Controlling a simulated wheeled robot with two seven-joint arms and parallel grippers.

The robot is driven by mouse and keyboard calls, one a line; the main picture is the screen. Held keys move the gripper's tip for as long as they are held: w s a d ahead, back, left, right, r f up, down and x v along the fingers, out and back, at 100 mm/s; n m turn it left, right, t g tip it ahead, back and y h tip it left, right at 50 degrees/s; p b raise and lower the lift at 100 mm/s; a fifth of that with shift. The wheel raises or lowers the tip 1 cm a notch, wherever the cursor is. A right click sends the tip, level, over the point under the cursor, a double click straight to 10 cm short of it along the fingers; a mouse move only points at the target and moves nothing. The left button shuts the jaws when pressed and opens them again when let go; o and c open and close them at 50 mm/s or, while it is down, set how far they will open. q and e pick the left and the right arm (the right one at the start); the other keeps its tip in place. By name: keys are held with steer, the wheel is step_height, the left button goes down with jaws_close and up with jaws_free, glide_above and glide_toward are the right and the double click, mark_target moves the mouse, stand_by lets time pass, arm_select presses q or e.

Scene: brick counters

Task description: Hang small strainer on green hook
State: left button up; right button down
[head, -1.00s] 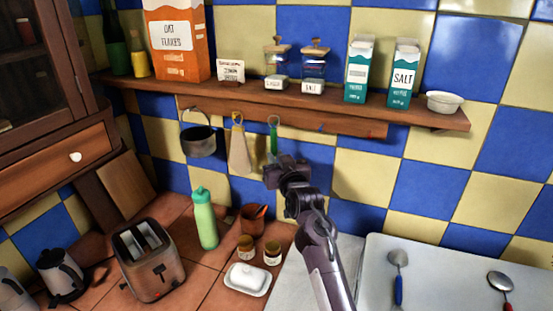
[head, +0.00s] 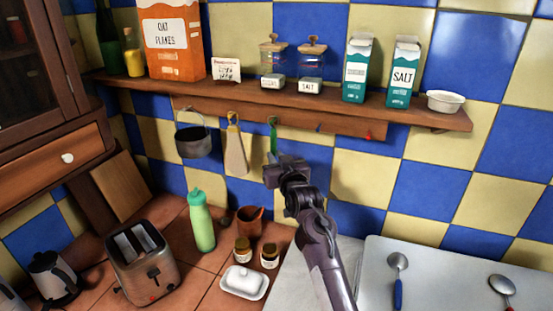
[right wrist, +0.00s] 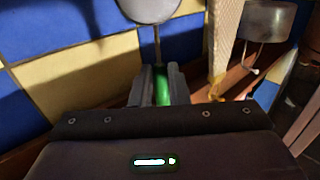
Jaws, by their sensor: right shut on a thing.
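The small strainer has a green handle (head: 273,140) that stands upright just under the wooden hook rail (head: 345,124). My right gripper (head: 284,170) is shut on this handle in front of the wall. In the right wrist view the green handle (right wrist: 162,86) sits between the two fingers, and a thin stem leads to a round grey head (right wrist: 148,8). In the head view the gripper hides the strainer's lower part. The handle's top is at the rail where the green hook would be; I cannot tell whether its loop is around the hook. My left gripper is not in view.
A dark pot (head: 193,140) and a beige board (head: 235,152) hang just left of the strainer. A blue hook (head: 318,127) and a red hook (head: 368,135) to the right are bare. Two utensils (head: 398,264) (head: 502,286) lie on the white counter (head: 450,275).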

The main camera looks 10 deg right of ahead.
steer(key=c, duration=1.3)
jaws_free()
steer(key=shift+s, duration=0.1)
